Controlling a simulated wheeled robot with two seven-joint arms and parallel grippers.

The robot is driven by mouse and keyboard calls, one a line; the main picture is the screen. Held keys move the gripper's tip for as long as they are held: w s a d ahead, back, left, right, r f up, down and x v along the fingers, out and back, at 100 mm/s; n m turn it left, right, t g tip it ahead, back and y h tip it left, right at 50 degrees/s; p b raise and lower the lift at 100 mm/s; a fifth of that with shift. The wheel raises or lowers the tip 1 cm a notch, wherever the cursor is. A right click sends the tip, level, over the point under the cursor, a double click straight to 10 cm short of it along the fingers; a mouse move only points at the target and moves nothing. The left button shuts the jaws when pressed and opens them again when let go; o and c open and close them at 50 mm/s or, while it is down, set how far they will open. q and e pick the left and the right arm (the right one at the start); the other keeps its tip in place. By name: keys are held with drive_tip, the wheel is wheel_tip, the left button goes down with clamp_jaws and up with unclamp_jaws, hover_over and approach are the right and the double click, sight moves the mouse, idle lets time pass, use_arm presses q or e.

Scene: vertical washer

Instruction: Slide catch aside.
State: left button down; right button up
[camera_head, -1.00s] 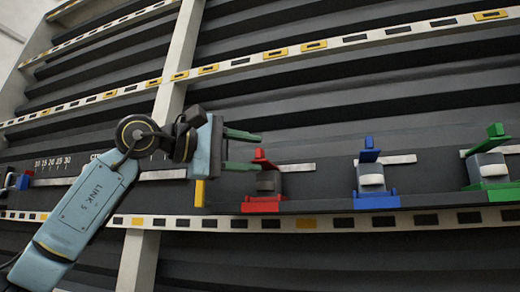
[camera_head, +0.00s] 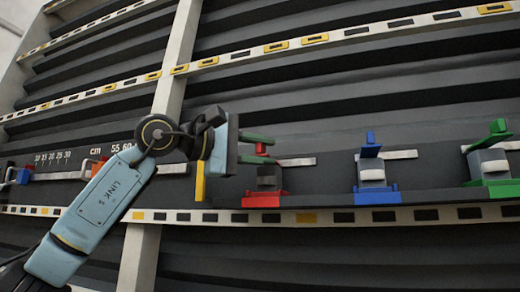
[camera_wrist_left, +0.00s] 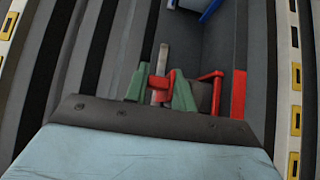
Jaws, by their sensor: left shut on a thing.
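The red catch has a red base (camera_head: 262,201), a dark grey block and an upright red tab, and sits on the dark rail. My left gripper (camera_head: 258,149) reaches it from the left, its green fingers around the red tab. In the left wrist view the red tab (camera_wrist_left: 160,83) is between the two green fingers of my left gripper (camera_wrist_left: 160,88), which is shut on it. The fingers hide part of the tab. My right gripper is in neither view.
A blue catch (camera_head: 376,195) and a green catch (camera_head: 491,188) stand further right on the same rail. A yellow upright marker (camera_head: 200,182) is below my left wrist. Dark ribbed panels and marked strips surround the rail.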

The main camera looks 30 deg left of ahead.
use_arm(q)
drive_tip(key=w+d, duration=0.1)
drive_tip(key=d, duration=0.5)
drive_tip(key=shift+w+d+r, duration=0.15)
drive_tip(key=shift+d+r, duration=0.05)
drive_tip(key=shift+r, duration=0.25)
drive_tip(key=c, duration=1.6)
unclamp_jaws()
drive_tip(key=o, duration=0.3)
drive_tip(key=shift+w, duration=0.1)
drive_tip(key=shift+f, duration=0.1)
